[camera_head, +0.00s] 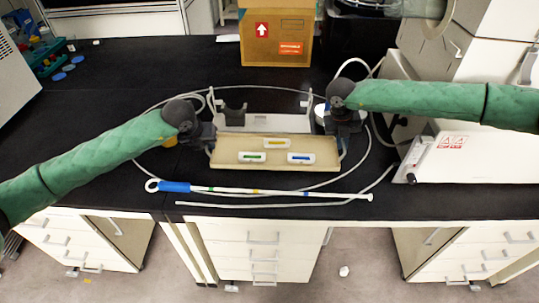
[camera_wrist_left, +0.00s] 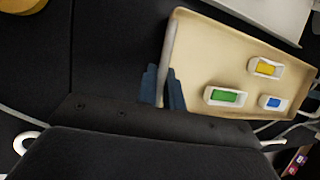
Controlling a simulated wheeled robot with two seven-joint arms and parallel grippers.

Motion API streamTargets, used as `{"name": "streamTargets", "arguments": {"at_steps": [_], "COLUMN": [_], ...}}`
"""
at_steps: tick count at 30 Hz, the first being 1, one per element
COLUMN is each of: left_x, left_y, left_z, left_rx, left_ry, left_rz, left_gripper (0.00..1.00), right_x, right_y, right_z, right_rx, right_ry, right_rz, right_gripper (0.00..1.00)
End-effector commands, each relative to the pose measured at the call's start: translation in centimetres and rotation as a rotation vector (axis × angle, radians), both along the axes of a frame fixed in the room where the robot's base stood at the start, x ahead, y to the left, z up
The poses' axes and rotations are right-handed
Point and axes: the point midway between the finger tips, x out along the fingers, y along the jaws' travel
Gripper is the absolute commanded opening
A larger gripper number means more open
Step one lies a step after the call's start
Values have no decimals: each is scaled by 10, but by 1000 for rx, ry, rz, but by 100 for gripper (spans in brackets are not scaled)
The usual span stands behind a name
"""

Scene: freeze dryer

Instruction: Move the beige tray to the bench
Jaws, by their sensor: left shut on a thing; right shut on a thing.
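The beige tray (camera_head: 226,149) is over the black bench top, in front of a white holder. It carries three small white-framed pieces with yellow (camera_head: 275,143), green (camera_head: 252,157) and blue (camera_head: 300,158) centres. My left gripper (camera_head: 209,143) is shut on the tray's left end. In the left wrist view, the fingers of the left gripper (camera_wrist_left: 163,90) straddle the wall of the tray (camera_wrist_left: 195,45). My right gripper (camera_head: 346,143) is shut on the tray's right end, its fingertips partly hidden. I cannot tell whether the tray touches the bench.
The black bench (camera_head: 130,90) has free room at left. A white holder (camera_head: 262,102) stands behind the tray. A blue-handled rod (camera_head: 175,187) and grey tubing lie in front. A cardboard box (camera_head: 275,35) stands at the back. A white machine (camera_head: 470,150) is at right.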

Motion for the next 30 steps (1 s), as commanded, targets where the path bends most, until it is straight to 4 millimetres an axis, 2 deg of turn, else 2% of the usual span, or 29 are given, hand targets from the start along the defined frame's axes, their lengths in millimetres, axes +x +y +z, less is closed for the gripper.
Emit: {"name": "streamTargets", "arguments": {"at_steps": [1,8,9,12,25,30], "left_x": [2,2,2,1,0,-4], "left_y": [5,5,5,4,1,3], "left_z": [-5,-14,-13,-12,-11,1], "left_rx": [6,6,6,4,1,0], "left_ry": [0,0,0,0,0,-2], "left_rz": [7,7,7,5,2,2], "left_gripper": [0,0,12,30,30,30], "right_x": [1,1,1,0,0,0], "right_y": [-5,-4,-5,-4,-1,0], "right_z": [-5,-15,-13,-12,-12,-12], "right_rx": [-5,-6,-5,-4,-1,0], "right_ry": [0,0,0,0,0,0], "right_rz": [-6,-6,-6,-5,-1,0], "right_gripper": [0,0,12,30,30,30]}}
